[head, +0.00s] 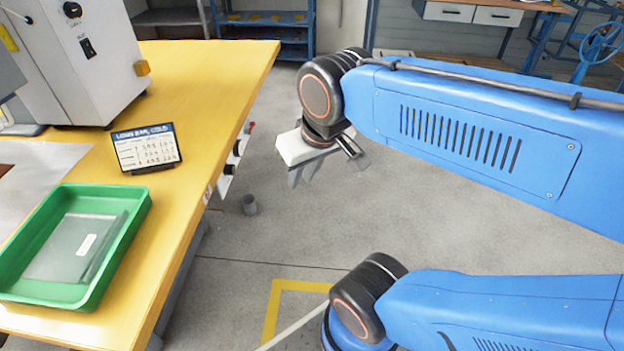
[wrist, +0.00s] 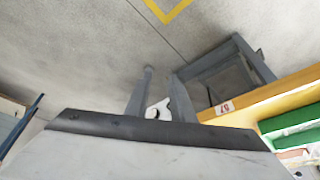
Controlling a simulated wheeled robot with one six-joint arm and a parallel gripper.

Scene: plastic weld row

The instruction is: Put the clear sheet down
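The clear sheet (head: 72,250), greyish and see-through with a small white label, lies flat in the green tray (head: 140,208) on the yellow bench. Nothing is holding it. My gripper (head: 307,176) hangs over the floor to the right of the bench, well away from the tray and sheet. Its fingers point down and stand apart with nothing held between them. In the wrist view, the gripper (wrist: 160,76) shows the same gap, and part of the green tray (wrist: 293,123) shows at the right edge.
A small sign (head: 146,148) stands on the yellow bench (head: 205,85) behind the tray. A large grey-white machine (head: 85,60) stands at the back left. The floor under my gripper is mostly clear.

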